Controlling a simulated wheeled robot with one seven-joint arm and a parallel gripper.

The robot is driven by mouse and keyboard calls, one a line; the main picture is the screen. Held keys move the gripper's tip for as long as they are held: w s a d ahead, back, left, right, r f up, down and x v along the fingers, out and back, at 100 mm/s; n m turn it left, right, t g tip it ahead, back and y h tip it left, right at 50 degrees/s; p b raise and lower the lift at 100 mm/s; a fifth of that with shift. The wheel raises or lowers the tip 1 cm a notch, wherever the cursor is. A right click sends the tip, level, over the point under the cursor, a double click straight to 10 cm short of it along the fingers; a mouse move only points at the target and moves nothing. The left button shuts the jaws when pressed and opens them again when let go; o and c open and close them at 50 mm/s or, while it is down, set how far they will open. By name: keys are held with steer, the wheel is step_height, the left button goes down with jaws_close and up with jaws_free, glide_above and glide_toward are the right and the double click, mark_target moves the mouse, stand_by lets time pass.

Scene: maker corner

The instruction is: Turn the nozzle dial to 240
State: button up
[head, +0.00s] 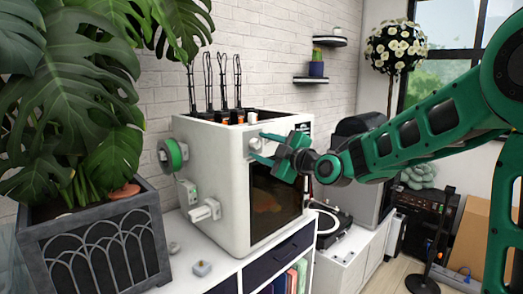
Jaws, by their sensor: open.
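The white 3D printer (215,165) stands on the white cabinet, with a dark window in its front. A small pale round knob (254,144), which looks like the nozzle dial, is on the upper front face. Its markings are too small to read. My green gripper (261,147) is open at the upper front of the printer, with its fingers pointing at the knob, one above and one below it. I cannot tell whether they touch it. My gripper and wrist hide part of the panel and the window's top.
A green filament spool (174,155) is on the printer's left side. A large plant in a dark planter (95,245) fills the left. Small objects (202,268) lie on the cabinet top (185,250). A turntable (328,222) stands on a low cabinet to the right.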

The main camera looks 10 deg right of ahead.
steer(key=shift+w+a, duration=0.1)
steer(key=shift+w, duration=0.05)
steer(key=shift+c, duration=0.6)
steer(key=c, duration=0.9)
